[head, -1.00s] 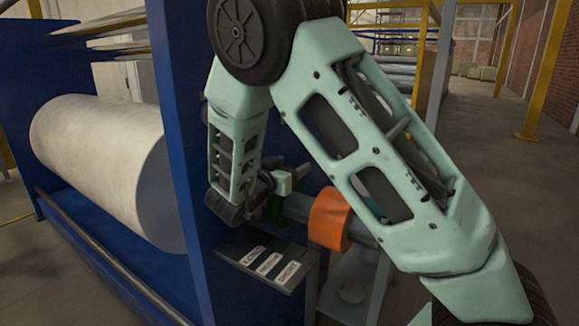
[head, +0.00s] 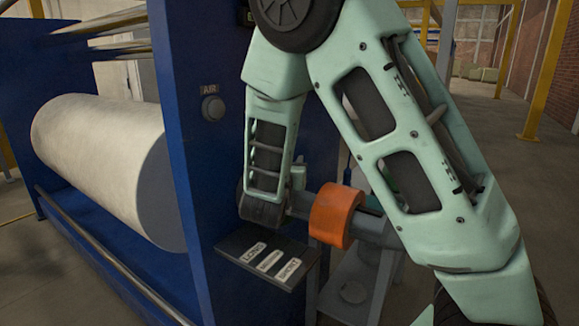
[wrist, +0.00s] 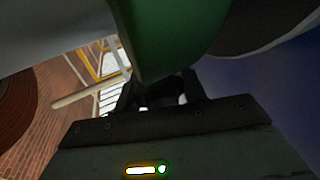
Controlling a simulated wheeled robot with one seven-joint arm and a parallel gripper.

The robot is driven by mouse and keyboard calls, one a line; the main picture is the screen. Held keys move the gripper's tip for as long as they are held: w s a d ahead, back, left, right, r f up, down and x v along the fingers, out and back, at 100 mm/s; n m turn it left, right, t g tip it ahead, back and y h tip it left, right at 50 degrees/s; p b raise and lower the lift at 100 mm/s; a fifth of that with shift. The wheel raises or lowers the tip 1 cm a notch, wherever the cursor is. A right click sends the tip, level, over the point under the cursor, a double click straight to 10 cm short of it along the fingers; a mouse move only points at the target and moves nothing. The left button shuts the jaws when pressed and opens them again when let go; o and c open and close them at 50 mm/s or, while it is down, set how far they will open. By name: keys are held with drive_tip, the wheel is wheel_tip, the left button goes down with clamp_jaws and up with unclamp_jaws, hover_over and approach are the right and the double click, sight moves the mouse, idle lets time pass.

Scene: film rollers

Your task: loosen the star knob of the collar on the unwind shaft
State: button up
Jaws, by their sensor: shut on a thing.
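The grey unwind shaft (head: 375,231) sticks out of the blue machine frame, with a wide orange ring (head: 333,217) around it. In the wrist view a green collar (wrist: 170,35) fills the top middle, close in front of my gripper (wrist: 160,95). The collar is hidden behind my arm in the head view. My gripper's dark fingers are shut on a small dark part just under the collar, which looks like the star knob (wrist: 158,98). The knob's shape is mostly hidden. My gripper is behind my arm in the head view.
A white roll (head: 100,165) lies in the blue frame (head: 200,160) at left. A round AIR button (head: 213,108) is on the frame. A dark shelf with labelled tags (head: 268,262) juts out below the shaft. A grey stand (head: 350,285) is under the shaft.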

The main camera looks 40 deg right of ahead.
drive_tip(key=n+t+y+b, duration=0.2)
drive_tip(key=n+t+y, duration=0.1)
drive_tip(key=shift+w+a+f+y, duration=0.1)
drive_tip(key=shift+a+f+y, duration=0.05)
drive_tip(key=shift+y, duration=0.15)
drive_tip(key=shift+w+a+n+t+y+b, duration=0.1)
drive_tip(key=shift+a+n+t+y+b, duration=0.05)
drive_tip(key=shift+n+t+y+b, duration=0.8)
drive_tip(key=shift+y, duration=0.45)
drive_tip(key=o, duration=1)
drive_tip(key=shift+g, duration=0.25)
